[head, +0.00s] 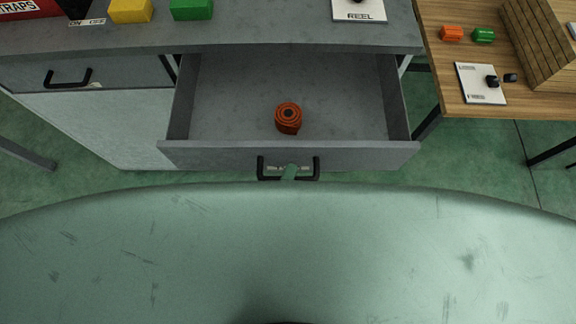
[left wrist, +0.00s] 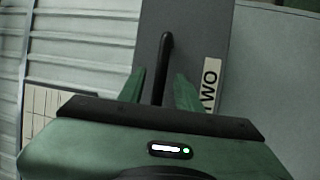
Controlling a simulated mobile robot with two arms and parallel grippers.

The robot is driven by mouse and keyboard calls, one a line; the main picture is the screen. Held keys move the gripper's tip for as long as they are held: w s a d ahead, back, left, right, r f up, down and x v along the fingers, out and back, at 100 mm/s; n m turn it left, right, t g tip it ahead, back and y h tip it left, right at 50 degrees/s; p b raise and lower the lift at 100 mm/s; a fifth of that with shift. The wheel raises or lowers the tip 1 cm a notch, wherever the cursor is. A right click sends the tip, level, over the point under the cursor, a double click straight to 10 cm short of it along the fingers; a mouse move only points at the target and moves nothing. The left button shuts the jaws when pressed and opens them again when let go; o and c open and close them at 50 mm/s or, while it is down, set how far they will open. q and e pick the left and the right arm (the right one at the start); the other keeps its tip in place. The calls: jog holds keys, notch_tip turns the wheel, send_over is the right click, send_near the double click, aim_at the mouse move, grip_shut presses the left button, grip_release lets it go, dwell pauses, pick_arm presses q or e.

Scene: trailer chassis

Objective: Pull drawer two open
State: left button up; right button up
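Drawer two (head: 290,156) stands pulled out from the grey bench, with its inside in view. An orange rolled strap (head: 288,118) lies in it. Its black bar handle (head: 262,168) is on the front panel; the handle also shows in the left wrist view (left wrist: 166,52), beside a label reading "TWO" (left wrist: 209,85). My left gripper (head: 290,172) is at the handle, mostly hidden by my own body in the head view. In the left wrist view its two green fingers (left wrist: 160,88) stand on either side of the handle bar, with gaps visible on both sides. My right gripper is not in view.
A closed drawer with a black handle (head: 68,77) is at the left. Yellow (head: 130,10) and green (head: 191,9) blocks sit on the bench top (head: 270,32). A wooden table (head: 445,75) with small parts and a slatted crate (head: 545,45) stands at the right.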

pick_arm(q)
jog(key=b+v, duration=0.1)
jog(key=v, duration=0.6)
jog(key=shift+s+a+b, duration=0.15)
jog(key=shift+s+b, duration=0.2)
jog(key=shift+s, duration=0.05)
jog(key=shift+f, duration=0.1)
